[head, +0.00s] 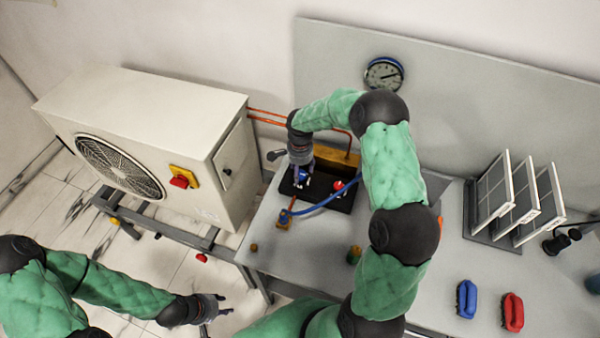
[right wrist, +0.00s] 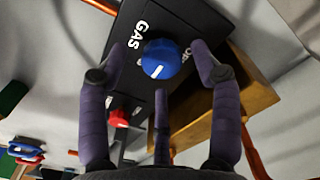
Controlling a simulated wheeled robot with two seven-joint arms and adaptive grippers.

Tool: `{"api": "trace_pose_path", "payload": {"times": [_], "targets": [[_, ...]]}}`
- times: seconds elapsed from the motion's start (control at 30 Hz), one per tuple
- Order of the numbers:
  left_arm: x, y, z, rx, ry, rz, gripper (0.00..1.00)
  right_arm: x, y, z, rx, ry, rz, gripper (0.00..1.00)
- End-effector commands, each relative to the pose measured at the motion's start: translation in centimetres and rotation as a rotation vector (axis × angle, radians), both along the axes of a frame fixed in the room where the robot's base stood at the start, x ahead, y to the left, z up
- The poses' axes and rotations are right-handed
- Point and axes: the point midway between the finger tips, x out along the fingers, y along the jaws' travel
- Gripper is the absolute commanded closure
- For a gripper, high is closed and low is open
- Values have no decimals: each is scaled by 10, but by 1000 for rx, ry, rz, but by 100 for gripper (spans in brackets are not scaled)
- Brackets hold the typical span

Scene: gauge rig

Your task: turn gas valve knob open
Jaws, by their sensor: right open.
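The blue gas knob (right wrist: 162,60) has a white pointer mark and sits on a black panel (right wrist: 190,22) printed "GAS". In the head view the blue knob (head: 303,176) shows just below my right gripper (head: 300,172). In the right wrist view my right gripper (right wrist: 162,72) is open, with a fingertip on each side of the knob and a third finger below it. The fingers look apart from the knob; contact is not clear. My left gripper (head: 224,304) hangs at lower left, away from the panel, fingers apart and empty.
A red knob (head: 340,187) is on the same panel, with a blue hose (head: 325,203) nearby. A wooden block (right wrist: 215,120) is close beside the panel. An outdoor fan unit (head: 150,130) stands at left. Filter panels (head: 515,200) and two brushes (head: 467,298) are at right.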

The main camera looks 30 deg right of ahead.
Motion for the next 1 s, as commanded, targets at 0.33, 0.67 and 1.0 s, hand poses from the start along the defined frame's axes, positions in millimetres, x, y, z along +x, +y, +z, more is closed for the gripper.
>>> {"api": "trace_pose_path", "payload": {"times": [0.33,0.67,1.0], "targets": [[0,0,-1,0,0,0,60,0,0,-15,0,-1,-1,36],[0,0,-1,0,0,0,60,0,0,-15,1,-1,-1,87],[0,0,-2,0,0,0,60,0,1,-15,2,0,16,92]]}}
